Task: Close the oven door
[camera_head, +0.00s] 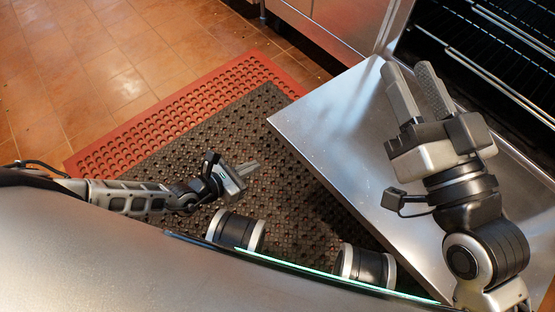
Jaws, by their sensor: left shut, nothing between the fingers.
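The oven door (322,122) is a flat silver metal panel, folded down and open, reaching out from the oven at the right. The dark oven interior with metal racks (492,50) shows at the upper right. My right gripper (408,70) is above the door, with its two grey fingers apart and nothing between them. My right arm hides part of the door. My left gripper (257,166) is shut and empty. It is over the dark floor mat, to the left of the door and apart from it.
A dark perforated mat (270,115) and a red perforated mat (185,108) lie on the orange tiled floor (85,55). Metal cabinet fronts (340,18) stand at the top, left of the oven. The floor at the left is clear.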

